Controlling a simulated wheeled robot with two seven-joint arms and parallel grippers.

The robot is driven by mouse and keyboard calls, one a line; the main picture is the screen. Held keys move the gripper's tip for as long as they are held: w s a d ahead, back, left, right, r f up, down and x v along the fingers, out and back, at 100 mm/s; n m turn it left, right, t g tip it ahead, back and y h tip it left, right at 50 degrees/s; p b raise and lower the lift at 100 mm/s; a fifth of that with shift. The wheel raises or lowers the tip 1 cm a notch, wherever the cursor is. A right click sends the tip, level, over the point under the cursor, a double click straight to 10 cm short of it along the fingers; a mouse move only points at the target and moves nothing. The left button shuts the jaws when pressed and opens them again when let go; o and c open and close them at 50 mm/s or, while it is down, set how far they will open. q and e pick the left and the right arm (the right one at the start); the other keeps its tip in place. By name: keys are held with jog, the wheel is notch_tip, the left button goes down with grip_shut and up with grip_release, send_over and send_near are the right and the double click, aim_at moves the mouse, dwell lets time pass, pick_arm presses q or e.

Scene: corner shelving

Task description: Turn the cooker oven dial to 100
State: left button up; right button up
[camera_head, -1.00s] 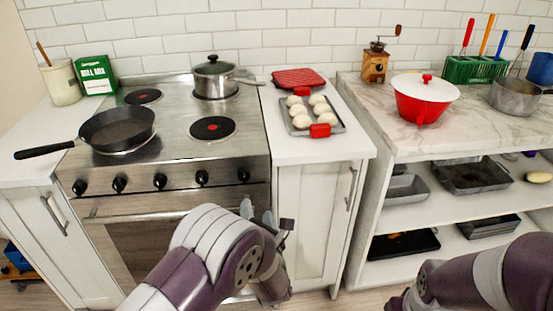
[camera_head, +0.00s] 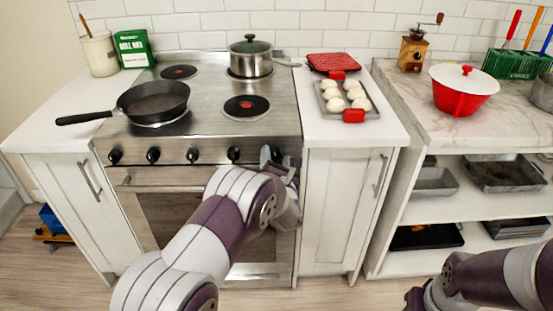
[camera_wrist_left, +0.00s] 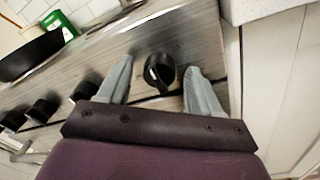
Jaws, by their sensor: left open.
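The stainless cooker (camera_head: 150,178) has a row of black dials along its front panel. The rightmost dial shows in the left wrist view (camera_wrist_left: 159,72), black with a pale mark. My left gripper (camera_head: 279,160) is open at the right end of the panel. In the left wrist view its two grey fingers (camera_wrist_left: 158,80) stand one on each side of that dial, with gaps visible. In the head view the gripper largely hides this dial. Other dials (camera_head: 233,153) stand to the left. No number scale can be read. My right arm is at lower right; its fingers are not visible.
A frying pan (camera_head: 155,99) and a lidded pot (camera_head: 250,62) stand on the hob. A tray of white buns (camera_head: 345,97) is on the counter at right. The oven handle (camera_head: 160,187) runs below the dials. The floor in front is clear.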

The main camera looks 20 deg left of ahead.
pick_arm(q)
jog(key=shift+c, duration=0.3)
jog(key=c, duration=1)
